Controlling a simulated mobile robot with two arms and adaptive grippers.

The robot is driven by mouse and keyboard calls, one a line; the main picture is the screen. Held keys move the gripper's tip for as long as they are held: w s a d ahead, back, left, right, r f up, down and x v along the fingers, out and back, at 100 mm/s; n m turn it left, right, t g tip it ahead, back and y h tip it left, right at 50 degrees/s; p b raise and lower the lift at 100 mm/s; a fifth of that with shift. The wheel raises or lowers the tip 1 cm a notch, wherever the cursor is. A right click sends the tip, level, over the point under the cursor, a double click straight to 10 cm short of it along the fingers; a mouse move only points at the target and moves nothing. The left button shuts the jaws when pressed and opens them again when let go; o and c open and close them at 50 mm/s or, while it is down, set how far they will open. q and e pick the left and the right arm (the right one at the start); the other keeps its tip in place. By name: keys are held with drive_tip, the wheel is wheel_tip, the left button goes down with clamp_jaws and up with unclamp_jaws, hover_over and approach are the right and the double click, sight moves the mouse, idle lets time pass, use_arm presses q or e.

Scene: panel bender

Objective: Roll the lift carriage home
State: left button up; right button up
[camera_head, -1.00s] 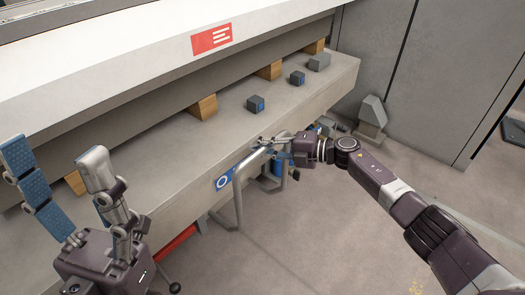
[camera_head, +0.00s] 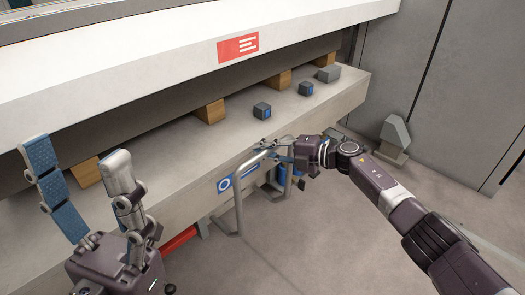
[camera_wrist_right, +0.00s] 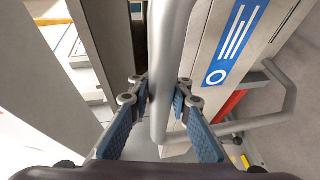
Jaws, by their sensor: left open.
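A grey tubular handle (camera_head: 238,208) stands at the front of the machine's ledge; I take it as part of the lift carriage, whose body is mostly hidden below the ledge. My right gripper (camera_head: 268,147) is at the top of this handle. My left gripper (camera_head: 76,152) is open and empty, fingers up, in front of the ledge at the left.
The ledge (camera_head: 340,97) carries wooden blocks (camera_head: 210,110) and small dark blocks (camera_head: 262,111). A blue label (camera_head: 238,180) is on its front. A red part (camera_head: 180,240) shows low below. A grey wedge-shaped object (camera_head: 395,134) stands on the floor at right. Floor in front is clear.

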drive_tip(key=o, duration=0.5)
drive_tip(key=shift+d+r, duration=0.1)
drive_tip(key=shift+r, duration=0.4)
drive_tip(key=shift+f, duration=0.2)
drive_tip(key=v, duration=1.2)
drive_tip(key=shift+s+d, duration=0.1)
